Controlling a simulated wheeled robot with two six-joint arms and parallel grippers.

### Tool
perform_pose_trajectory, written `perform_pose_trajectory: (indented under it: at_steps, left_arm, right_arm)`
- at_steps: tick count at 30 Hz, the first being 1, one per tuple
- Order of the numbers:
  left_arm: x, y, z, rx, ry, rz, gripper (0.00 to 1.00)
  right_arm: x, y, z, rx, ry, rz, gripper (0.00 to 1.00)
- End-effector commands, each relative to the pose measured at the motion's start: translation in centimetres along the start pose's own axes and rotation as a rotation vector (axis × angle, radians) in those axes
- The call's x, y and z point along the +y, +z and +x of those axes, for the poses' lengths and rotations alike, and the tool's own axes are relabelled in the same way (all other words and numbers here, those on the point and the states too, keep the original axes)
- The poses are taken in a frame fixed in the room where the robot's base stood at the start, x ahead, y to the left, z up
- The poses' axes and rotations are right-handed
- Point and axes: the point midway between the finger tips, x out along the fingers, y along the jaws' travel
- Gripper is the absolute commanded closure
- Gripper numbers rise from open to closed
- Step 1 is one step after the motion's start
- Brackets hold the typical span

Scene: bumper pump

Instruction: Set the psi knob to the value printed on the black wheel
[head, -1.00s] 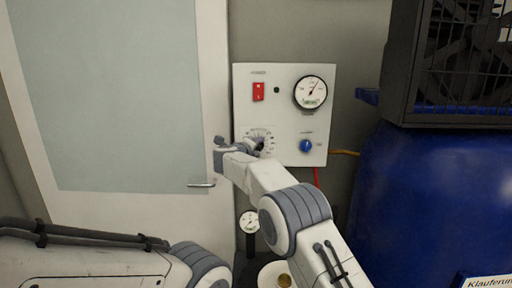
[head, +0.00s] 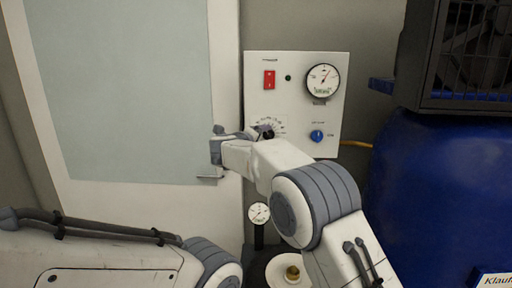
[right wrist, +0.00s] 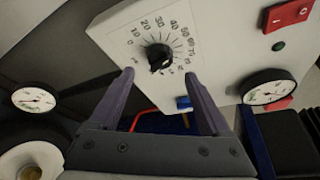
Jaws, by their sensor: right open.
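The psi knob (right wrist: 159,57) is black and sits in the middle of a printed number scale on a white panel (head: 330,100). In the head view the knob (head: 268,133) is partly hidden by my right gripper (head: 254,132). In the right wrist view that gripper (right wrist: 158,76) is open, its two fingertips just short of the knob, one toward each side, apart from it. The knob's exact setting is hard to read. I cannot make out a black wheel with a printed value. My left gripper is out of view; only its arm shows.
The panel also carries a red switch (head: 269,79), a small green lamp (head: 288,78), a round gauge (head: 322,80) and a blue knob (head: 317,136). A small gauge (head: 258,213) stands below. A blue tank (head: 430,200) is at right, a door (head: 120,100) at left.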

Motion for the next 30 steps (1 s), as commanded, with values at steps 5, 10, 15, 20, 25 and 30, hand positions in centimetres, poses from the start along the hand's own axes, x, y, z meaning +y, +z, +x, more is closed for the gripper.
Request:
perform_pose_trajectory:
  at_steps: [5,10,15,20,25,30]
  left_arm:
    - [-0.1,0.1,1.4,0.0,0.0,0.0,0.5]
    - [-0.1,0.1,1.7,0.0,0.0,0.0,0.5]
    - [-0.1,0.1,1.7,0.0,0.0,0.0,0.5]
    - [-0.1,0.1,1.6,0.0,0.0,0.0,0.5]
    - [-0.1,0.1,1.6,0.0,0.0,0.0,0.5]
    - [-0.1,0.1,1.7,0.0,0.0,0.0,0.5]
  right_arm:
    - [0.2,-0.1,-3.0,-0.001,0.0,0.0,0.19]
    - [0.1,0.0,-4.3,0.0,0.0,0.0,0.19]
    - [0.0,0.0,-4.5,0.002,0.0,0.0,0.19]
    - [-0.1,-0.1,-4.5,0.0,0.0,-0.003,0.19]
    - [-1.2,-1.1,-3.3,-0.062,-0.011,-0.152,0.19]
    - [-1.2,-5.4,-2.0,-0.239,0.037,-0.619,0.19]
